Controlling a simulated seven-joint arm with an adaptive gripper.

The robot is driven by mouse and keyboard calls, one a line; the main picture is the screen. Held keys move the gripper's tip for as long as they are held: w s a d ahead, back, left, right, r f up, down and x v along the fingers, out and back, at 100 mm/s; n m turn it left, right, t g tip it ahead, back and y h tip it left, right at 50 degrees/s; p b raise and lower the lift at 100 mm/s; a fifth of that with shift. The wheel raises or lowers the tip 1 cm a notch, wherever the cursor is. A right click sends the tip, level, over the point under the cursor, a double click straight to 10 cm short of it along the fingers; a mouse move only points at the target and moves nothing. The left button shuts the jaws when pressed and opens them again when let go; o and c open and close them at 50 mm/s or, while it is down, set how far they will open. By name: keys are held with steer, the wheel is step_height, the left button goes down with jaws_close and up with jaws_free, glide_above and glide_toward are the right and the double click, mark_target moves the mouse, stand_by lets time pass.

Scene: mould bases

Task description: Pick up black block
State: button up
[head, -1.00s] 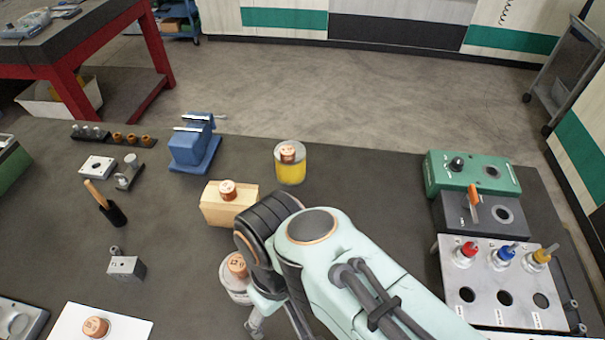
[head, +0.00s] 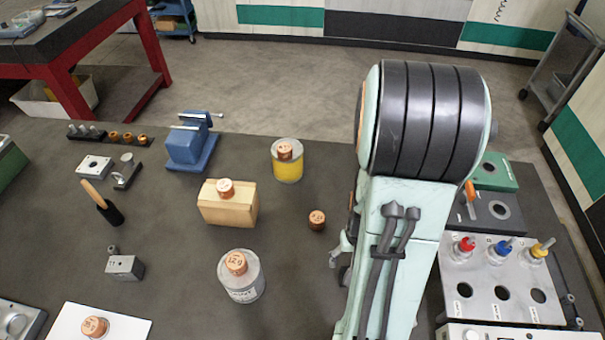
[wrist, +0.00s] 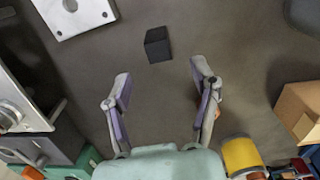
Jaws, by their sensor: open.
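The black block (wrist: 157,45) is a small dark cube lying on the dark bench top in the wrist view. My gripper (wrist: 161,73) is open and empty, and the block is beyond its fingertips, between their lines and apart from both. In the head view only a small part of my gripper shows at the left edge of my arm. I do not see the black block in the head view; my arm covers that part of the bench.
A copper cylinder (head: 317,220) stands left of my arm. A wooden block (head: 228,207), a yellow-banded can (head: 288,165) and a grey can (head: 241,280) stand further left. A panel with coloured plugs (head: 500,270) lies right. In the wrist view, a pale holed plate (wrist: 88,22) is near the block.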

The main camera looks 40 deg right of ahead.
steer(key=shift+s+d+f, duration=0.1)
steer(key=shift+s+f, duration=0.05)
steer(key=shift+f, duration=3.2)
jaws_close()
